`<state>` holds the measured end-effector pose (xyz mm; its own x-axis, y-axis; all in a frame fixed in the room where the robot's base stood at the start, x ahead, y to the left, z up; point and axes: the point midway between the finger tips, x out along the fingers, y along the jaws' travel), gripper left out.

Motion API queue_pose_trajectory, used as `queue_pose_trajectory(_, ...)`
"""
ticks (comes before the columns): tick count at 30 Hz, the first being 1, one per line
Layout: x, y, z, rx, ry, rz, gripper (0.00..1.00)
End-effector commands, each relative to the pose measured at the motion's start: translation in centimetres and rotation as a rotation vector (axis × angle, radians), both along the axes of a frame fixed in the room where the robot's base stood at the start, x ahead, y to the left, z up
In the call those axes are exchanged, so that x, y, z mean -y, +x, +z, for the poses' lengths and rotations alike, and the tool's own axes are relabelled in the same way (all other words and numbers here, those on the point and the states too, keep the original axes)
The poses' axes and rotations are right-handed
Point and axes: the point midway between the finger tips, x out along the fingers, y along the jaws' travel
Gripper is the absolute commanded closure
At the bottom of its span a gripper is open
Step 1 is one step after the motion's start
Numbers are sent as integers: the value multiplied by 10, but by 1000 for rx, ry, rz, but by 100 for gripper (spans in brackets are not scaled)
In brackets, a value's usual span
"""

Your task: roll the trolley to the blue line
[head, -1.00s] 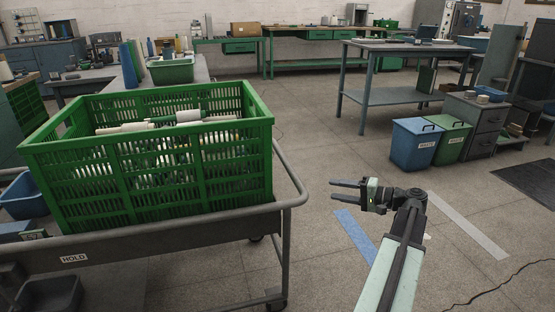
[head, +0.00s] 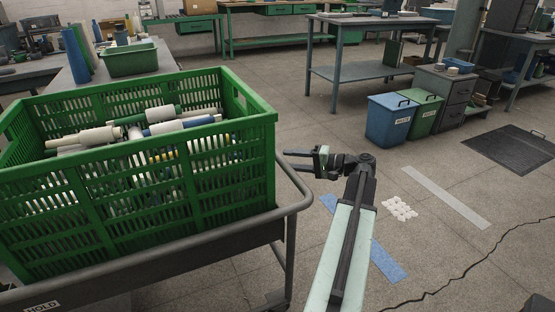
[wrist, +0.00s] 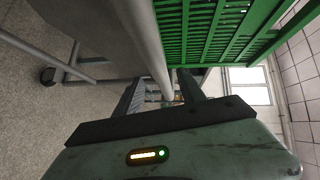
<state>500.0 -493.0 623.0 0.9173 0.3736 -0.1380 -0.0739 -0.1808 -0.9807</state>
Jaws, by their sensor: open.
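The grey trolley (head: 185,262) stands at the left, with a HOLD label on its side and a rounded tube rail (head: 298,190) at its right end. A green slatted crate (head: 100,205) full of yarn cones and tubes sits on it. The blue line (head: 388,262) is a tape strip on the floor right of the trolley, partly hidden behind my arm. My gripper (head: 288,160) is open, its fingers pointing left at the rail. In the wrist view the tube (wrist: 148,45) runs between the two fingers; I cannot tell whether they touch it.
A pale floor strip (head: 447,195) and several white patches (head: 400,207) lie right of my arm. Blue (head: 388,122) and green (head: 424,112) waste bins stand by a grey drawer unit. A dark mat (head: 515,147) and a floor crack (head: 470,265) are at the right.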

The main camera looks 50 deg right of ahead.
Motion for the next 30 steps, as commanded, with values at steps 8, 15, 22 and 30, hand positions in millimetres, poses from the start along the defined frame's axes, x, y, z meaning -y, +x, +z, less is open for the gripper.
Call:
queue_pose_trajectory(8,-17,40,-7,0,0,2,53)
queue_pose_trajectory(15,-18,45,-7,0,0,0,53)
queue_pose_trajectory(22,-19,45,-7,0,0,1,95)
queue_pose_trajectory(30,-19,45,-7,0,0,2,100)
